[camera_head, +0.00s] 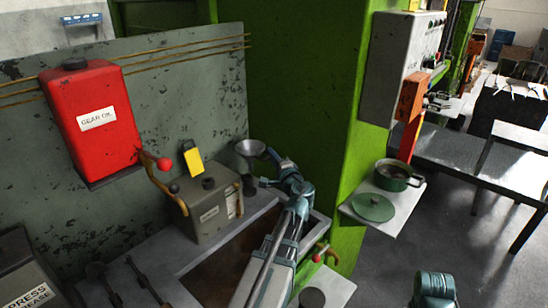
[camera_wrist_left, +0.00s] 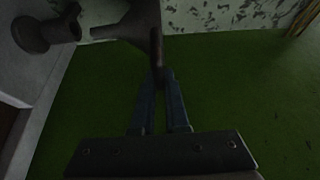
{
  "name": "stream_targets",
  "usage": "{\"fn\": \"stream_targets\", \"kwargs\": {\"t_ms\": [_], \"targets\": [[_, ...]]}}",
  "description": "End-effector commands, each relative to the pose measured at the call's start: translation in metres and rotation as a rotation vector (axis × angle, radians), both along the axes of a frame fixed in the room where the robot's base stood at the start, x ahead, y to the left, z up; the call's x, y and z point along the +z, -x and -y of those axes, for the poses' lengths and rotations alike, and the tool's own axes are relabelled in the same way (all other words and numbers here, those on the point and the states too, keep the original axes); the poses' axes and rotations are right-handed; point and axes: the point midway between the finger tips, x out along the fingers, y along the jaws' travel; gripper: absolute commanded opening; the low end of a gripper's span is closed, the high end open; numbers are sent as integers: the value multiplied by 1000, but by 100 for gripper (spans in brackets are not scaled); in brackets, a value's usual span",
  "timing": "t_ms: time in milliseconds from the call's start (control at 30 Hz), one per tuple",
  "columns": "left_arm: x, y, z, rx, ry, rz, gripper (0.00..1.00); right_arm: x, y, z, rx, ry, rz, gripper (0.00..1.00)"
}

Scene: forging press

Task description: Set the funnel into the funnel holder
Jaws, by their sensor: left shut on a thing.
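The grey metal funnel (camera_head: 250,148) is up beside the oiler box, its wide mouth facing up. My left gripper (camera_head: 270,157) is shut on it from the right. In the left wrist view, the fingers (camera_wrist_left: 160,78) close on a thin part of the funnel (camera_wrist_left: 128,22), and its narrow end points left. The funnel holder (camera_head: 250,184) looks like a short grey cylinder below the funnel, at the box's right side. It also shows in the left wrist view (camera_wrist_left: 45,30), left of the funnel's narrow end and apart from it. My right gripper is out of view.
The grey box (camera_head: 208,213) with a yellow tag and a red-knobbed lever (camera_head: 170,182) stands close left. A red gear oil can (camera_head: 95,120) hangs on the back panel. A green press column (camera_head: 310,90) rises behind my gripper. A pot (camera_head: 392,175) sits on a side shelf.

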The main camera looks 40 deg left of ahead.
Motion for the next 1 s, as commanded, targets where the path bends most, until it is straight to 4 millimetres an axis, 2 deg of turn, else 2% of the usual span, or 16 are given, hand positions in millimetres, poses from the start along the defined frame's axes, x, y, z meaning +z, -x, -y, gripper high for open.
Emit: {"fn": "stream_targets", "kwargs": {"t_ms": [267,500,1000], "targets": [[-9,-2,-20,1,-1,-1,0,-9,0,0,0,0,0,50],[-25,-2,-19,0,-1,-1,0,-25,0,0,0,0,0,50],[-25,-2,-19,0,-1,-1,0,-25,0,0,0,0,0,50]]}}
